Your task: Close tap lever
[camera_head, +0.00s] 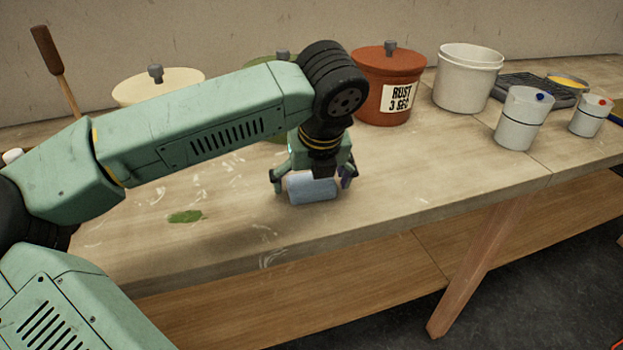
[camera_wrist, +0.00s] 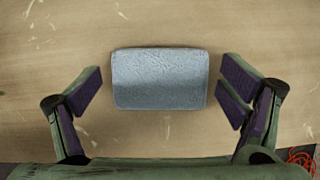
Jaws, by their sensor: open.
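No tap lever can be made out in either view. My gripper (camera_head: 313,180) points down over the front part of the workbench, with its fingers spread. In the wrist view my gripper (camera_wrist: 163,92) is open, one finger on each side of a light blue-grey block or roll (camera_wrist: 160,78). Gaps show between this object and both fingers in that view. The same blue-grey object (camera_head: 312,189) shows under my gripper in the head view, lying on the bench. My arm hides part of the pots behind it.
The wooden bench (camera_head: 440,180) holds a rust-red pot (camera_head: 375,100) labelled "RUST 3 SEC", a cream pot (camera_head: 160,85), a partly hidden green pot (camera_head: 275,62), a white bucket (camera_head: 465,80) and two white cups (camera_head: 517,125) at right. A green paint patch (camera_head: 185,216) marks the clear left front.

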